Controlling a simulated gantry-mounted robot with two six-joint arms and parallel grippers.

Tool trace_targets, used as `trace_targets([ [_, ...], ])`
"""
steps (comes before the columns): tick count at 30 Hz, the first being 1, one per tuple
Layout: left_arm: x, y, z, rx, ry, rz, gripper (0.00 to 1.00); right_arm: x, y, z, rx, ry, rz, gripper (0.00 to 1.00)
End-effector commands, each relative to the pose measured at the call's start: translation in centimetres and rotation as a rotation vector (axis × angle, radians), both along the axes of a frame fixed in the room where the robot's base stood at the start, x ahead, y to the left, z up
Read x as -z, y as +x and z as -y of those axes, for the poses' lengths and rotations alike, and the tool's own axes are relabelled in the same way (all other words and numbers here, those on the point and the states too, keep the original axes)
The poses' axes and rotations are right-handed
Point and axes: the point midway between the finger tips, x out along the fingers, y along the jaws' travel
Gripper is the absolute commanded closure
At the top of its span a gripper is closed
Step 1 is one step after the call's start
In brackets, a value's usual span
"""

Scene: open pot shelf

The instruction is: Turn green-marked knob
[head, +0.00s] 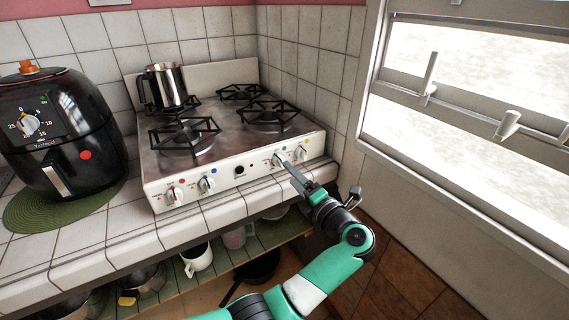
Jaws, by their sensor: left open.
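The green-marked knob (277,159) is a white knob on the right half of the stove's front panel, with a small green dot above it. My left gripper (288,166) reaches up from the lower right, with its fingertips at or just in front of this knob. The gripper is open. The fingers overlap the knob's lower right side in the picture, and I cannot tell whether they touch it. My right gripper is not in view.
The white stove (232,190) also has red-marked (175,194), blue-marked (207,184) and far-right (301,154) knobs. A steel pot (167,86) stands on a back burner. A black air fryer (62,130) stands left. Below is an open shelf with cookware. A window is right.

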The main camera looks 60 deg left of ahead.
Motion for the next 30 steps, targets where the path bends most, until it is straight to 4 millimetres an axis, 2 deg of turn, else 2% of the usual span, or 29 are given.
trace_targets([
  [3, -0.3, 0.3, 2.8, 0.004, 0.000, -0.003, 0.28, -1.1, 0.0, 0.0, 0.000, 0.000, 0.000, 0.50],
  [7, -0.1, 0.4, 4.7, 0.002, 0.001, -0.001, 0.28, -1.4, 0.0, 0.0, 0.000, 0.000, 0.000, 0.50],
  [11, 0.0, 0.4, 5.5, 0.000, 0.000, -0.001, 0.28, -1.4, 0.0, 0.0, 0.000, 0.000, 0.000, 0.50],
  [17, 0.0, 0.4, 5.5, 0.000, 0.000, 0.000, 0.28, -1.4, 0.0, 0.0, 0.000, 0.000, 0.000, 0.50],
  [27, 0.0, 0.4, 5.5, 0.000, 0.000, 0.000, 0.87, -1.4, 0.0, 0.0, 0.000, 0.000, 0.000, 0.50],
  [29, 0.0, 0.4, 5.4, 0.000, 0.000, 0.000, 0.98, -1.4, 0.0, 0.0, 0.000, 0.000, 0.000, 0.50],
  [30, 0.0, 0.4, 5.4, 0.000, 0.000, 0.000, 1.00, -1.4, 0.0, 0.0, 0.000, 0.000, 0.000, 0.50],
])
